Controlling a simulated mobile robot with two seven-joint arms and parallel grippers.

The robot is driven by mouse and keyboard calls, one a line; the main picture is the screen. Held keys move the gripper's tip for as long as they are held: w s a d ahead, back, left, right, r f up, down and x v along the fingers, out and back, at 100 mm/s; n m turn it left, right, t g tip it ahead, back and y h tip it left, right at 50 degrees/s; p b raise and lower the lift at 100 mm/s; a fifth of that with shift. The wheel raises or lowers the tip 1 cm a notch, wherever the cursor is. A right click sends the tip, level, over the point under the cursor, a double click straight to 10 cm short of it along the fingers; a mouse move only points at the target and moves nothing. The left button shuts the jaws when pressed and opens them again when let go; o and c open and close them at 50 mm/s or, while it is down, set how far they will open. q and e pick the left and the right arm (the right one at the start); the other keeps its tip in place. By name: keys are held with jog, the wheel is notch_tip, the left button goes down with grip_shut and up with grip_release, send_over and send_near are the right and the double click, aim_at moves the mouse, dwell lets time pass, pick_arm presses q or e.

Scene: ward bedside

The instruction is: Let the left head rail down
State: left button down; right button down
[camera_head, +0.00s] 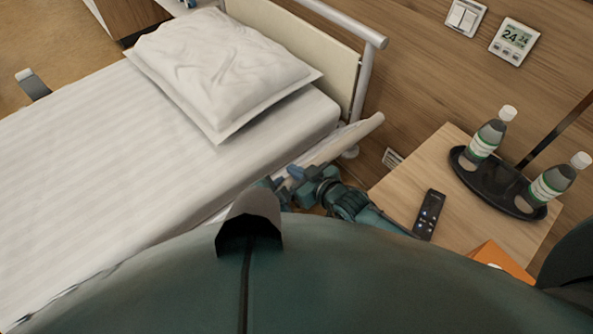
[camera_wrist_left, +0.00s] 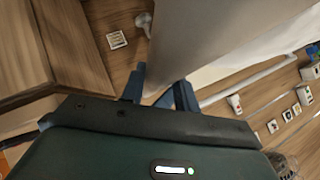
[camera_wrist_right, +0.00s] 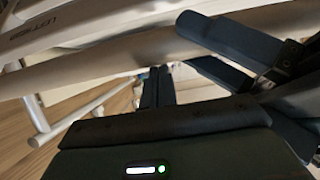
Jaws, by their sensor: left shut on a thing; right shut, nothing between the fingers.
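The left head rail (camera_head: 340,140) is a long pale rail at the near side of the bed's head, slanting away from the mattress in the head view. It fills the upper middle of the left wrist view (camera_wrist_left: 210,35). My left gripper (camera_wrist_left: 160,94) is shut on the rail. My right gripper (camera_wrist_right: 158,88) is shut and empty just under that bar. In the head view my body hides much of both arms.
The bed's mattress (camera_head: 120,170) carries a white pillow (camera_head: 215,70). A bedside table (camera_head: 395,188) stands close at the right, with a remote (camera_head: 429,214) and a black tray (camera_head: 505,190) holding two bottles. The wooden wall is behind.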

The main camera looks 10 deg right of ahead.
pick_arm(q)
jog(key=shift+w+a+f, duration=0.1)
jog(key=shift+a, duration=0.15)
pick_arm(e)
jog(key=shift+s+d+f, duration=0.45)
jog(key=shift+s+f, duration=0.15)
jog(key=shift+s, duration=0.05)
jog(key=shift+f, duration=0.1)
pick_arm(q)
jog(key=c, duration=1.1)
grip_release()
jog(key=shift+o, duration=0.2)
